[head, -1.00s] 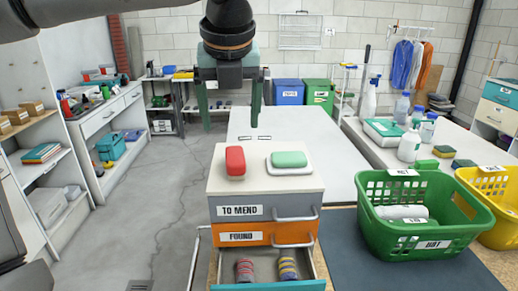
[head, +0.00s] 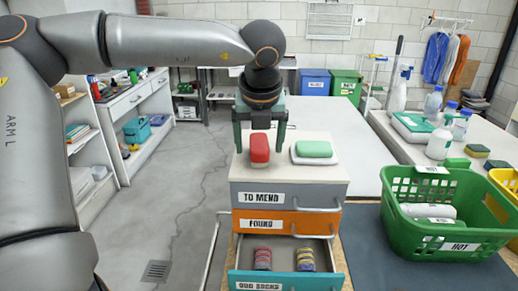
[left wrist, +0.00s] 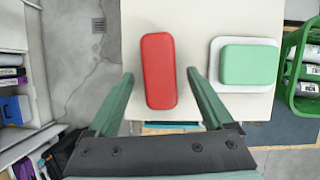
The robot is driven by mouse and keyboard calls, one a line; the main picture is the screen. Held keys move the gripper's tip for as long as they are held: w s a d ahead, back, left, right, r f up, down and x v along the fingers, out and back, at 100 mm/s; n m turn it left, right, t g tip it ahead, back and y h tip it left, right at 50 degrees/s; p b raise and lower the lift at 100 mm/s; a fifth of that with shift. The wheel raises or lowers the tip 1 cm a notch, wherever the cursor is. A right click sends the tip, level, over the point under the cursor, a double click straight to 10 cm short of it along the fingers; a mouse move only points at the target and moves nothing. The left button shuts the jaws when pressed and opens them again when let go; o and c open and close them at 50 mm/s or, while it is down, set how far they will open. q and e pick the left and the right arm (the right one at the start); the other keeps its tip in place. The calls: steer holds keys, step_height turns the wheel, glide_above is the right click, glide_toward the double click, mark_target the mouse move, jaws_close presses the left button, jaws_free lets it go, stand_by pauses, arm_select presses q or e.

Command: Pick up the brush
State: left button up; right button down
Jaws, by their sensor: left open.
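The brush (head: 259,152) appears to be the red, rounded oblong block on top of the small drawer unit; no bristles show. It also shows in the left wrist view (left wrist: 159,70), lying lengthwise between my finger lines. My left gripper (head: 261,140) is open, pointing down just behind and above the brush in the head view. In the left wrist view its two green fingers (left wrist: 160,76) stand to either side of the brush with gaps on both sides. They do not touch it. How far the tips are above the top is hard to tell. My right gripper is not in view.
A green block (head: 314,149) sits on a white dish right of the brush, close to my right-hand finger. The drawer unit (head: 290,196) has an open bottom drawer (head: 283,280) with rolled socks. A green basket (head: 440,240) stands to the right. A bare white table (head: 340,130) lies behind.

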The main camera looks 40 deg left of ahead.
arm_select(q)
steer(key=shift+w+a+f, duration=0.1)
steer(key=shift+f, duration=0.2)
steer(key=shift+c, duration=0.2)
jaws_close()
stand_by(0.3)
